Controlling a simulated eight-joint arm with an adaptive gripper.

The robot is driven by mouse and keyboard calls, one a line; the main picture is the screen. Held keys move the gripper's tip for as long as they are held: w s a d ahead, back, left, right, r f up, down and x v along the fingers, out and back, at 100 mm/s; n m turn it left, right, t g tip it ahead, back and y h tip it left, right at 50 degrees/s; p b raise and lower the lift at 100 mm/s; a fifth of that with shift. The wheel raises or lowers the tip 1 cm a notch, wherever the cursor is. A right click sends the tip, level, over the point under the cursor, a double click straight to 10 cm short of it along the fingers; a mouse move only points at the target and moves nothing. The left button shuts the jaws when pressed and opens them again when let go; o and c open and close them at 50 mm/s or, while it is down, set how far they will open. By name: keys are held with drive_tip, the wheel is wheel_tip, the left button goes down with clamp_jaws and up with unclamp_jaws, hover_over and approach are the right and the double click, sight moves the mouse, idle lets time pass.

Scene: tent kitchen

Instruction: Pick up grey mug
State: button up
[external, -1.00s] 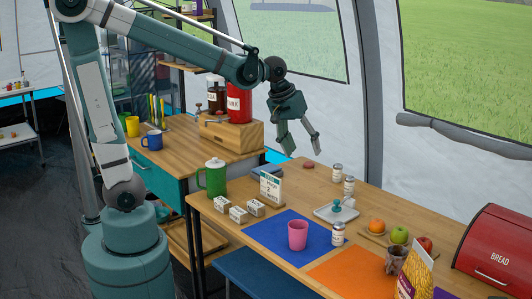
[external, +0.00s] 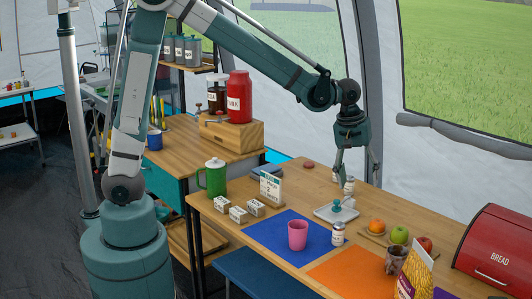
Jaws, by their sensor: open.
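A small grey-brown, mottled mug (external: 396,259) stands on the wooden table at the right, partly hidden by the yellow and white food bag (external: 414,278). It is the only greyish mug I can make out. My gripper (external: 358,177) is open and empty, pointing down above the far part of the table. It is apart from the mug, up and to the left of it in the picture. One finger overlaps a small white jar (external: 349,185) in the view; I cannot tell whether they touch.
A tray (external: 336,212) with a teal-handled item, a jar (external: 338,234), a pink cup (external: 297,236) and a board with fruit (external: 399,236) stand nearby. A red bread bin (external: 497,248) is at the right, a green lidded mug (external: 215,178) at the left.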

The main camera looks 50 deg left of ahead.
drive_tip(key=d+f, duration=0.5)
drive_tip(key=d, duration=0.5)
drive_tip(key=n+g+y+p, duration=0.1)
drive_tip(key=n+g+p, duration=0.1)
hover_over(396, 263)
drive_tip(key=w, duration=0.3)
wheel_tip(396, 263, down, 9)
drive_tip(key=shift+a, duration=0.45)
drive_tip(key=shift+s, duration=0.1)
drive_tip(key=shift+f, duration=0.1)
drive_tip(key=shift+f, duration=1.2)
drive_tip(key=shift+f, duration=0.1)
drive_tip(key=shift+s+a+f+b, duration=0.1)
drive_tip(key=shift+f+b, duration=0.4)
drive_tip(key=shift+f, duration=0.8)
drive_tip(key=shift+s+a+f+b, duration=0.1)
drive_tip(key=shift+f+b, duration=0.4)
drive_tip(key=shift+f, duration=0.75)
drive_tip(key=shift+c, duration=0.4)
